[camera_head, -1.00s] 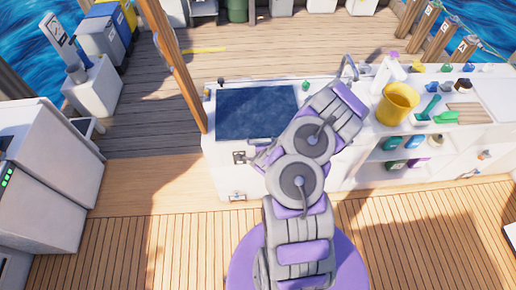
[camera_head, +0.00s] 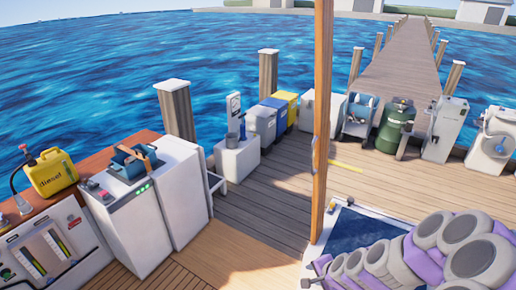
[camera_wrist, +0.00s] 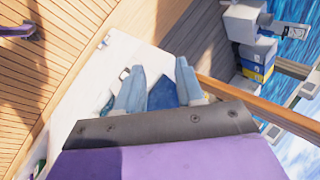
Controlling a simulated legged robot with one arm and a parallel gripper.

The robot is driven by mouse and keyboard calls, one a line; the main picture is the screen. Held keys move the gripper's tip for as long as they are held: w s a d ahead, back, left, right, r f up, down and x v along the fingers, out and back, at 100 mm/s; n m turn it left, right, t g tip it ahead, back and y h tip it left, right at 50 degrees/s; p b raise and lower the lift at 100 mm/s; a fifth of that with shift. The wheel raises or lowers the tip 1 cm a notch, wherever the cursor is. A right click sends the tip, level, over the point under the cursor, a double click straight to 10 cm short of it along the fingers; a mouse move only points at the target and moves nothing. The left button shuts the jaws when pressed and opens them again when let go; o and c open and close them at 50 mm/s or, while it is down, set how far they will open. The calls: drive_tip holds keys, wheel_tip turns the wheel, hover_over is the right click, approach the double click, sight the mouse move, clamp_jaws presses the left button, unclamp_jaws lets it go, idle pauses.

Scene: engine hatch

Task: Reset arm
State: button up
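My gripper (camera_wrist: 160,66) shows in the wrist view with its two pale blue fingers spread apart and nothing visibly held between them. The dark blue hatch panel (camera_wrist: 162,96) shows behind and between the fingers, partly hidden by them. In the head view the same panel (camera_head: 352,230) lies at the lower right in a white counter, partly covered by my purple and grey arm (camera_head: 425,255). The arm is folded low over the counter. My gripper's fingers cannot be made out in the head view.
A wooden post (camera_head: 322,120) rises beside the hatch panel. White cabinets (camera_head: 150,215) and a yellow diesel can (camera_head: 53,173) stand at the left. Several bins and a green tank (camera_head: 394,128) line the dock edge. The deck (camera_head: 265,205) between is clear.

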drive_tip(key=s+a+r+n+g+b, duration=0.2)
drive_tip(key=s+a+r+n, duration=0.15)
drive_tip(key=s, duration=0.25)
drive_tip(key=s+a+r+n+g+b, duration=0.2)
drive_tip(key=s+r+n, duration=0.3)
drive_tip(key=s, duration=0.1)
drive_tip(key=s+r+n+g+h+b, duration=0.1)
drive_tip(key=s+r+n+g, duration=0.1)
drive_tip(key=s, duration=0.7)
drive_tip(key=s+d+r+n+g+h+b, duration=0.1)
drive_tip(key=s+r, duration=0.3)
drive_tip(key=s, duration=0.5)
drive_tip(key=shift+s+d+n+g+h+b, duration=0.2)
drive_tip(key=shift+s+n+g+h+b, duration=0.15)
drive_tip(key=shift+n+g+h+b, duration=0.15)
